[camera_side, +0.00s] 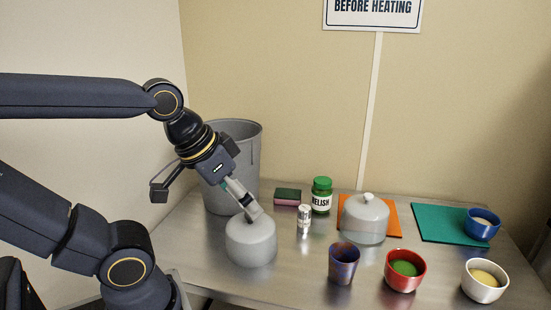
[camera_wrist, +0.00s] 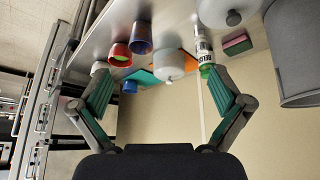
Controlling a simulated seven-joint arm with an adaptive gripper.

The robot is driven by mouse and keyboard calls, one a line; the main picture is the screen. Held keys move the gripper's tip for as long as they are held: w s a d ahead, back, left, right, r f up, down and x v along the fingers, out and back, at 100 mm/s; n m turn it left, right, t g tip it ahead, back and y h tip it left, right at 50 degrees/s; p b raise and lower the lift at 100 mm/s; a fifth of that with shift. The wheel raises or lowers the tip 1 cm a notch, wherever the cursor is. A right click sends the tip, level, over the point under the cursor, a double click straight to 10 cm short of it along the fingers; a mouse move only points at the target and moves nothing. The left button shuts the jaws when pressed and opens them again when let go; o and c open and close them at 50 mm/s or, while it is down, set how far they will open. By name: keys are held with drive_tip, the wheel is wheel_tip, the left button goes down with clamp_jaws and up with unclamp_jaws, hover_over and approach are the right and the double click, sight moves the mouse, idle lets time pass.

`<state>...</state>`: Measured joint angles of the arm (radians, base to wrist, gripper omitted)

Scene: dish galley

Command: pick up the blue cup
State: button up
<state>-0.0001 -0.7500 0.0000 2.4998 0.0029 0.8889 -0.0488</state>
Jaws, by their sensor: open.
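The blue cup (camera_side: 343,265), mottled with brown, stands upright near the front of the steel table in the side view. It also shows in the wrist view (camera_wrist: 141,40), above the gap between the fingers. My gripper (camera_side: 254,212) is to the cup's left and higher, pointing down at a grey domed lid (camera_side: 251,245); whether it touches the lid I cannot tell. In the wrist view my gripper (camera_wrist: 160,72) has its two green-padded fingers wide apart with nothing held between them.
A red bowl (camera_side: 405,272) stands close right of the cup. Farther right are a white bowl (camera_side: 485,283) and a blue bowl (camera_side: 481,226). Behind are a second domed lid (camera_side: 364,220), a shaker (camera_side: 304,222), a relish jar (camera_side: 321,197), a sponge (camera_side: 288,197) and a grey bin (camera_side: 240,160).

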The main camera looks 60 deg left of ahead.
drive_tip(key=w+a+r+n+t, duration=0.1)
drive_tip(key=w+a+r+n, duration=0.15)
drive_tip(key=w, duration=0.25)
drive_tip(key=g+y, duration=0.1)
drive_tip(key=g, duration=0.1)
hover_over(345, 257)
drive_tip(key=s+d, duration=0.2)
drive_tip(key=s, duration=0.2)
drive_tip(key=shift+m, duration=0.35)
wheel_tip(345, 257, down, 20)
drive_tip(key=shift+a+r, duration=0.1)
drive_tip(key=shift+x, duration=3.05)
drive_tip(key=c, duration=1.2)
